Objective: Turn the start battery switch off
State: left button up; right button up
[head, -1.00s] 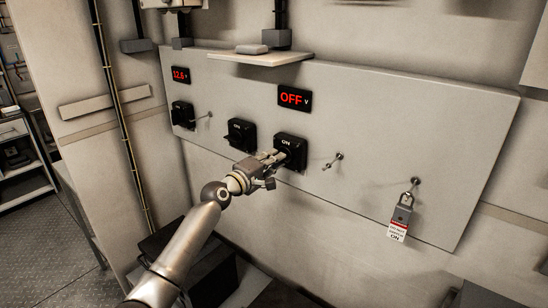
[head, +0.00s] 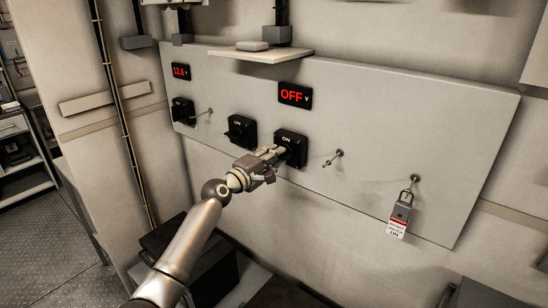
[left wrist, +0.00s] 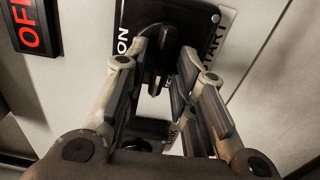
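The start battery switch (head: 290,147) is the rightmost of the black switches on the pale wall panel. The fingers are spread with a gap around the handle. I cannot tell if either pad touches it. In the head view my left gripper (head: 272,155) is at the front of this switch and covers its lower left part. My right gripper is not in view.
A red display (head: 295,95) above the switch reads OFF. Two more black switches (head: 241,131) (head: 182,110) sit to the left. A small toggle (head: 334,159) and a padlock with a tag (head: 402,210) are to the right. A shelf (head: 262,55) juts out above.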

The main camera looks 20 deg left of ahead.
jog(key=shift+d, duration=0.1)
pick_arm(q)
jog(key=v, duration=1.2)
dwell(0.4)
